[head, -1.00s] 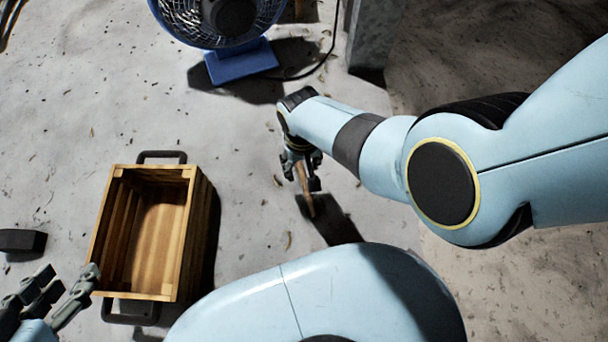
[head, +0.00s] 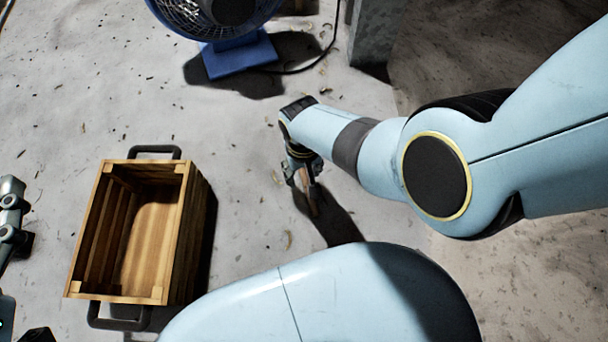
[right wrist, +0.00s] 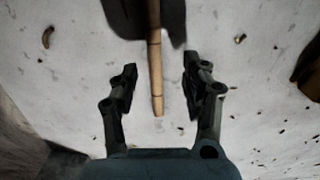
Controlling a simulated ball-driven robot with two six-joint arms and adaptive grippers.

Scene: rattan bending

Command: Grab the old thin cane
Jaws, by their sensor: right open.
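The thin cane (right wrist: 154,60) is a light brown stick with joints. In the right wrist view it runs down from the top edge, and its near end lies between the two fingers. My right gripper (right wrist: 158,92) is open, with a finger on each side of the cane and a gap to both. In the head view the right gripper (head: 303,178) points down at the floor, and a short piece of the cane (head: 312,203) shows below it. My left gripper (head: 12,215) is partly in view at the left edge; its fingertips are not clear.
A wooden crate (head: 103,225) with dark handles stands on the floor at the left, and looks empty. A blue fan (head: 238,56) with a cable stands at the top, beside a grey post (head: 376,35). The floor between crate and right gripper is clear.

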